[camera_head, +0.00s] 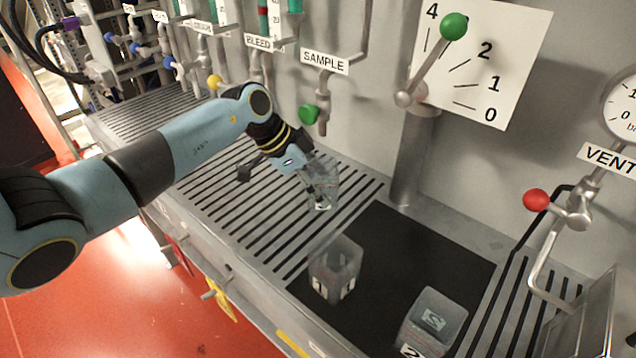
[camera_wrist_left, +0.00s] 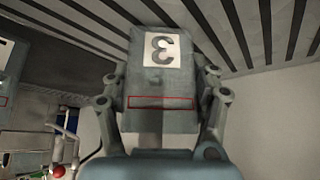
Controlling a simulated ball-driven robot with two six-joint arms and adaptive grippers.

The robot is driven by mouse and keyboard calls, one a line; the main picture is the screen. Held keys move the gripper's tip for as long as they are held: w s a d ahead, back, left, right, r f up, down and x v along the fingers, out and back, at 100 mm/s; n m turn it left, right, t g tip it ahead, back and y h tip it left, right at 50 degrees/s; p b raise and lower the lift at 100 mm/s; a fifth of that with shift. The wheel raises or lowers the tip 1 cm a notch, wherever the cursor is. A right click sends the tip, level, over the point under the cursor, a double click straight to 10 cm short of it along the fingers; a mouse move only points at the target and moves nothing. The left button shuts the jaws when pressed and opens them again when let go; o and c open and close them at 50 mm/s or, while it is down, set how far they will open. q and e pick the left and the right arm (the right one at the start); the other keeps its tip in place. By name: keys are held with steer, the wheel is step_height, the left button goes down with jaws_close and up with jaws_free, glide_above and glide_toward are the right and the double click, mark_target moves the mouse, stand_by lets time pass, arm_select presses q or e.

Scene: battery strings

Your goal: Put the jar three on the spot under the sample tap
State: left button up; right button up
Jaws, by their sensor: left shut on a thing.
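My left gripper (camera_head: 300,178) comes in from the left over the slatted drain grating (camera_head: 262,222). It is shut on jar three (camera_head: 323,186), a clear box-like jar. In the left wrist view my left gripper (camera_wrist_left: 160,105) has its fingers on both sides of the jar (camera_wrist_left: 160,90), whose white label shows a 3. The sample tap (camera_head: 322,116), with a green knob and a SAMPLE sign, is on the wall just behind and above the jar. I cannot tell whether the jar touches the grating. No marked spot is distinguishable under the tap. My right gripper is not in view.
Jar one (camera_head: 336,268) and jar two (camera_head: 432,322) stand on the black mat (camera_head: 415,250) in front and to the right. A grey post (camera_head: 408,160) with a green-knobbed lever rises behind the mat. A red-knobbed vent valve (camera_head: 575,208) is at right.

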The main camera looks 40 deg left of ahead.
arm_select(q)
steer(key=o, duration=1.2)
steer(key=shift+f, duration=0.1)
steer(key=shift+o, duration=0.2)
steer(key=v, duration=1.2)
